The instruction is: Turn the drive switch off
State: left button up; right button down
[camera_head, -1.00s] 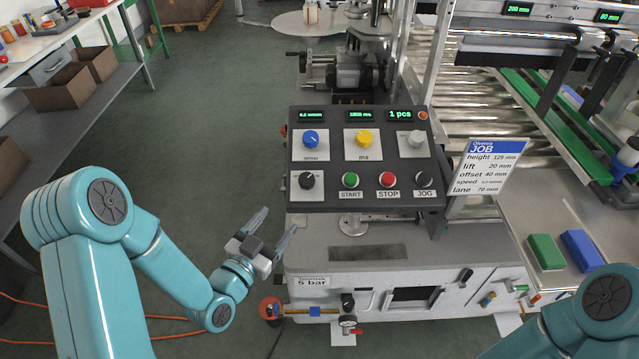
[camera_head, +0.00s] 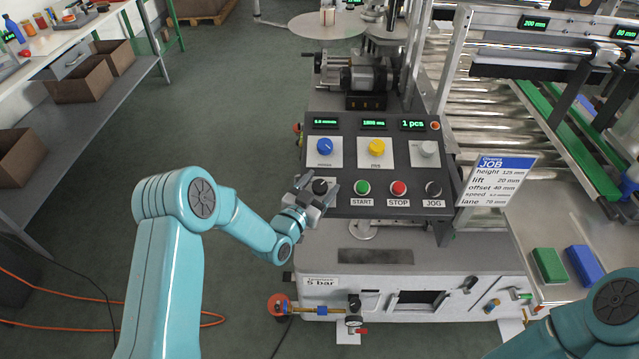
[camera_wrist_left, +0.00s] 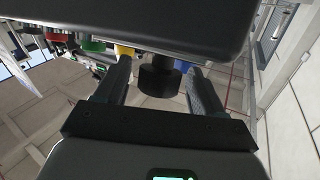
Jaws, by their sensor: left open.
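The control panel (camera_head: 350,207) is a dark box with knobs, buttons and green displays. A black rotary switch (camera_head: 319,187) sits on a white plate at its lower left; its label is hidden by my gripper. My left gripper (camera_head: 318,190) is open at this switch in the head view. In the left wrist view the black knob (camera_wrist_left: 159,80) stands between the two open fingers (camera_wrist_left: 158,92), with a gap at each side. My right arm (camera_head: 600,315) enters at the lower right; its gripper is out of the picture.
Green START (camera_head: 362,188), red STOP (camera_head: 398,188) and black JOG (camera_head: 433,189) buttons lie right of the switch. Blue (camera_head: 325,147), yellow (camera_head: 376,147) and grey (camera_head: 427,149) knobs sit above. A job card (camera_head: 495,179) stands at the panel's right edge.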

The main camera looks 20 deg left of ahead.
pick_arm(q)
jog(key=shift+d, duration=0.1)
jog(key=shift+c, duration=0.7)
jog(key=c, duration=0.8)
jog(key=shift+f+n+y+b, duration=0.2)
jog(key=shift+n+y+b, duration=0.15)
jog(key=shift+b, duration=0.3)
jog(key=shift+c, duration=0.2)
jog(key=n+y+b, duration=0.4)
jog(key=y+b, duration=0.1)
jog(key=n+y+b, duration=0.5)
jog(key=shift+d+g+y+b, duration=0.1)
jog(key=shift+g+y+b, duration=0.15)
jog(key=shift+g+b, duration=0.05)
jog(key=n+g+y+b, duration=0.1)
jog(key=n+g+y, duration=0.1)
jog(key=n+y, duration=0.1)
jog(key=shift+r, duration=0.1)
jog(key=shift+r+n+g+y+b, duration=0.1)
jog(key=shift+n+g+y+b, duration=0.35)
jog(key=shift+n+g+y, duration=1.45)
jog(key=shift+a+n, duration=0.2)
jog(key=shift+n, duration=0.15)
